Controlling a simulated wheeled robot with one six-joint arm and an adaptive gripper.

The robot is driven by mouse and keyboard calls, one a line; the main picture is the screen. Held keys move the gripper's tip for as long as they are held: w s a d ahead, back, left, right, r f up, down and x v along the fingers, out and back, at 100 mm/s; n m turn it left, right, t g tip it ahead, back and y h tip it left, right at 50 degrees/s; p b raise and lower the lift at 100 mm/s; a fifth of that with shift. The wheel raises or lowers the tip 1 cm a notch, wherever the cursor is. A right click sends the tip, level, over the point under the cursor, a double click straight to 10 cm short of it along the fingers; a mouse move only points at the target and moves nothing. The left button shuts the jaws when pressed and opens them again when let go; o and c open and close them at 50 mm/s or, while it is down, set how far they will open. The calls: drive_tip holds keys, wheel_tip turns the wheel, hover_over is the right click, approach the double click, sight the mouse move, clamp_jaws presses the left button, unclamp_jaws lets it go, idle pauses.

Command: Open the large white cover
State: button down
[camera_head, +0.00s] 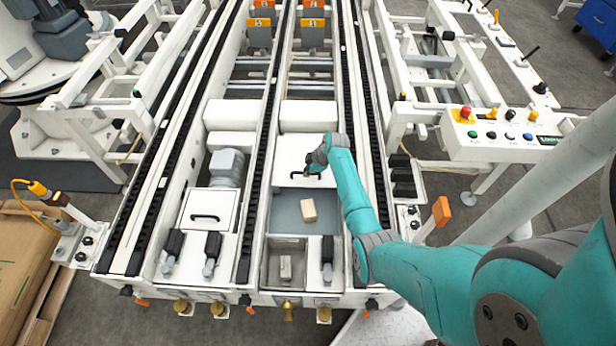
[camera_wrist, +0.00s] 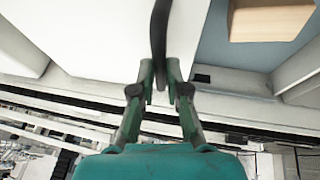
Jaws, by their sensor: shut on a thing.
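The large white cover (camera_head: 292,152) lies in the right bay of the conveyor frame, behind a blue-grey recess. Its black handle (camera_head: 298,175) is near its front edge. My gripper (camera_head: 311,170) is at the right part of this handle. In the wrist view, the two fingers of my gripper (camera_wrist: 160,75) are closed around the dark handle (camera_wrist: 158,38), with the white cover (camera_wrist: 100,40) beyond. The recess (camera_head: 284,216) in front of the cover is uncovered and holds a light wooden block (camera_head: 308,210). The block also shows in the wrist view (camera_wrist: 270,20).
A smaller white cover (camera_head: 207,208) with a black handle lies in the left bay. Dark chain rails (camera_head: 262,150) run along both sides of the right bay. A control panel (camera_head: 500,135) with coloured buttons stands at the right. A small open box (camera_head: 285,285) lies in front.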

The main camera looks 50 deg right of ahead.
drive_tip(key=shift+d, duration=0.15)
drive_tip(key=c, duration=1.2)
unclamp_jaws()
drive_tip(key=v, duration=1.2)
